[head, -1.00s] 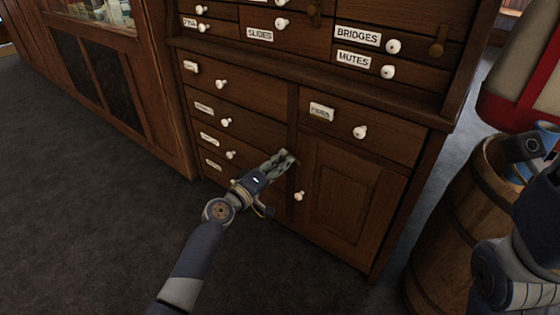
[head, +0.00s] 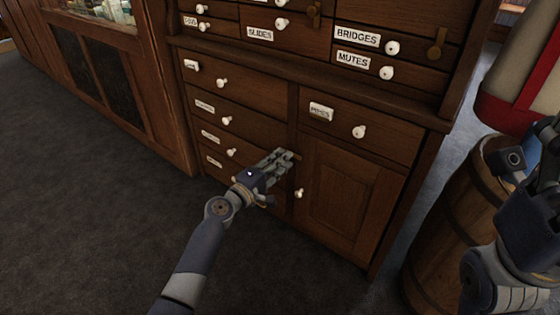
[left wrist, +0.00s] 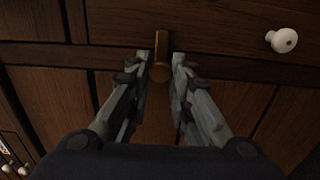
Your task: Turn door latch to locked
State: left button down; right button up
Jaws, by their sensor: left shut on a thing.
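The door latch is a small brass bar (left wrist: 161,50) with a rounded lower end, seen between my left fingers in the left wrist view. It points downward there across the rail above the door. My left gripper (head: 288,157) is at the top left corner of the wooden cabinet door (head: 347,197). In the left wrist view the gripper (left wrist: 159,72) is shut on the latch, with one finger on each side. The gripper mostly hides the latch in the head view. My right arm shows at the right edge; its fingers cannot be made out clearly.
A white door knob (head: 299,193) is just below my left gripper. Another brass latch (head: 437,44) hangs at the upper right. A wooden barrel (head: 440,235) stands right of the cabinet. Dark floor lies open at left.

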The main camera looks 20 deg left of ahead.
pick_arm(q)
jog(key=shift+a, duration=0.15)
jog(key=c, duration=1.5)
grip_release()
jog(key=shift+o, duration=0.2)
jog(key=shift+s, duration=0.1)
jog(key=v, duration=1.1)
jog(key=shift+s, duration=0.4)
jog(key=shift+a+r, duration=0.1)
